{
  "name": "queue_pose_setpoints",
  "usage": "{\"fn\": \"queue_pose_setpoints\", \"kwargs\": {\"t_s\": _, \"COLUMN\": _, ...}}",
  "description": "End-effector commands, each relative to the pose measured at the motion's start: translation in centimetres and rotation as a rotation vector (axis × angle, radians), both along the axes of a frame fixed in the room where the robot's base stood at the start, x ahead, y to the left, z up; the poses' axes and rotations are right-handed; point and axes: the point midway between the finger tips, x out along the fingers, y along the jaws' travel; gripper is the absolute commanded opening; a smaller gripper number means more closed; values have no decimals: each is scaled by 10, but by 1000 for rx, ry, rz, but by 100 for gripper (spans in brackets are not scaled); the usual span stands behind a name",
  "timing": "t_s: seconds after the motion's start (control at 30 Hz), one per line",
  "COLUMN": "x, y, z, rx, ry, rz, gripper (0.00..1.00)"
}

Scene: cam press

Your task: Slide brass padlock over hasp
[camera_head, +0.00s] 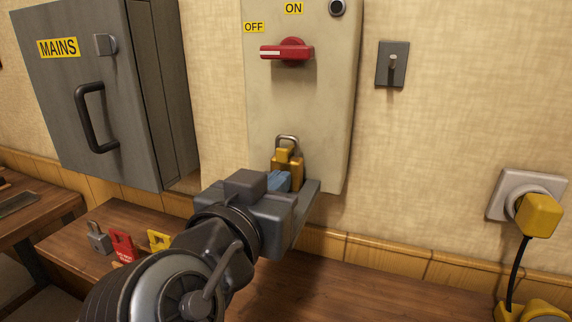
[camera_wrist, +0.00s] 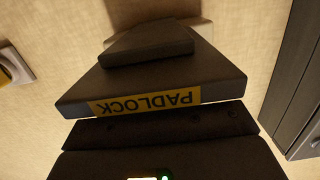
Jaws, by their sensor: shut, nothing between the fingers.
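The brass padlock (camera_head: 290,170) shows in the head view at the lower front of the beige switch box, upright with its grey shackle (camera_head: 288,139) on top. My gripper (camera_head: 279,181) is just in front of and below it. The gripper is shut with nothing in it and covers the padlock's lower part. I cannot tell whether it touches the padlock. The hasp cannot be made out, nor whether the shackle passes through anything. In the wrist view a dark block with a yellow PADLOCK label (camera_wrist: 147,101), upside down, fills the middle; the brass padlock is not visible there.
The beige box (camera_head: 300,100) carries a red rotary handle (camera_head: 288,52). A grey MAINS cabinet (camera_head: 95,90) hangs at left. A grey padlock (camera_head: 98,238), a red tag (camera_head: 123,246) and a yellow item (camera_head: 159,240) are on the bench. A yellow plug (camera_head: 542,214) sits in a socket at right.

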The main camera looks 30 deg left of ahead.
Motion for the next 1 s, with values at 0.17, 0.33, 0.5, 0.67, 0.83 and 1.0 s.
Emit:
{"fn": "queue_pose_setpoints", "kwargs": {"t_s": 0.17, "x": 0, "y": 0, "z": 0, "rx": 0, "ry": 0, "rz": 0, "gripper": 0}}
{"fn": "queue_pose_setpoints", "kwargs": {"t_s": 0.33, "x": 0, "y": 0, "z": 0, "rx": 0, "ry": 0, "rz": 0, "gripper": 0}}
{"fn": "queue_pose_setpoints", "kwargs": {"t_s": 0.5, "x": 1, "y": 0, "z": 0, "rx": 0, "ry": 0, "rz": 0, "gripper": 0}}
{"fn": "queue_pose_setpoints", "kwargs": {"t_s": 0.67, "x": 0, "y": 0, "z": 0, "rx": 0, "ry": 0, "rz": 0, "gripper": 0}}
{"fn": "queue_pose_setpoints", "kwargs": {"t_s": 0.83, "x": -12, "y": -2, "z": 0, "rx": -1, "ry": 0, "rz": 1, "gripper": 0}}
{"fn": "queue_pose_setpoints", "kwargs": {"t_s": 1.0, "x": -23, "y": -5, "z": 0, "rx": 0, "ry": 0, "rz": 1, "gripper": 0}}
